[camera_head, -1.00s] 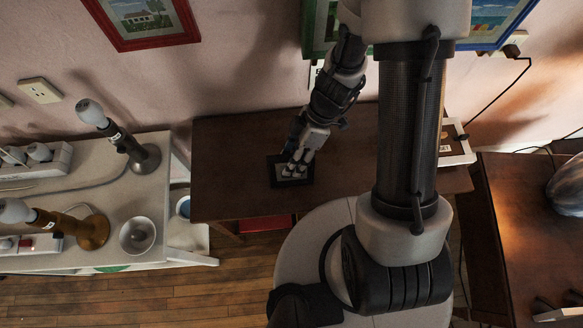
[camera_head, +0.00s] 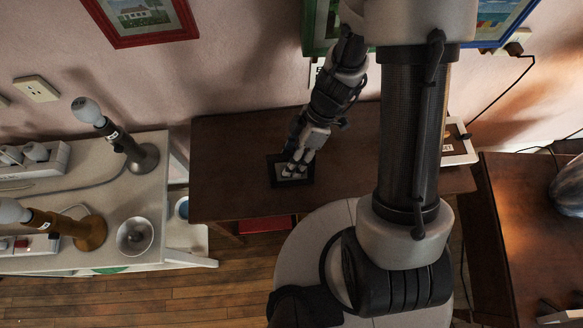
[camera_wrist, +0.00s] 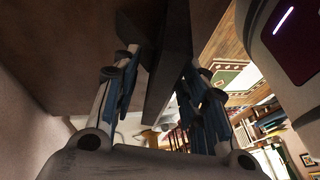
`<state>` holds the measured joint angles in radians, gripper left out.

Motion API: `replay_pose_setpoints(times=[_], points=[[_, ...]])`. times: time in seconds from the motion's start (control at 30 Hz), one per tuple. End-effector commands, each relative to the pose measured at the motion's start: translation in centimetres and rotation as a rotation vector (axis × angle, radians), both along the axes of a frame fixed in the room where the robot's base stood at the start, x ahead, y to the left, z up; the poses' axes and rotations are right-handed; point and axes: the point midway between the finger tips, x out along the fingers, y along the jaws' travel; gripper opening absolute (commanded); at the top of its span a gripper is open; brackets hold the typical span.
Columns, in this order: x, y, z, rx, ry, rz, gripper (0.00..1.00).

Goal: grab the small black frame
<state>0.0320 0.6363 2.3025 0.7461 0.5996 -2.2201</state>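The small black frame (camera_head: 277,178) is on the dark wooden table, near its front edge, with a lighter middle. My gripper (camera_head: 295,167) reaches down over it from above and covers part of it. In the wrist view, the frame (camera_wrist: 168,65) appears as a dark slab between the two fingers of my gripper (camera_wrist: 165,85). The fingers are apart, one on each side of it. A gap seems to show on the left side; contact on the right is unclear.
The dark table (camera_head: 235,140) is otherwise mostly clear. A white-edged frame (camera_head: 458,142) leans at its right end. A pale shelf (camera_head: 110,190) at left holds lamps and a small bowl (camera_head: 135,236). A red picture (camera_head: 145,20) hangs on the wall.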

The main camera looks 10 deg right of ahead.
Motion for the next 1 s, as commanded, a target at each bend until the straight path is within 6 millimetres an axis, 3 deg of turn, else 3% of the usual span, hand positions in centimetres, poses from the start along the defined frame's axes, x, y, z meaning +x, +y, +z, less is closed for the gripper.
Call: replay_pose_setpoints(times=[0.2, 0.8, 1.0], points=[[0.00, 0.00, 0.02, 0.000, 0.000, 0.000, 0.39], [-0.03, -0.01, 0.00, 0.000, 0.001, 0.000, 0.00], [-0.06, -0.01, -0.01, 0.000, 0.001, 0.000, 0.00]])
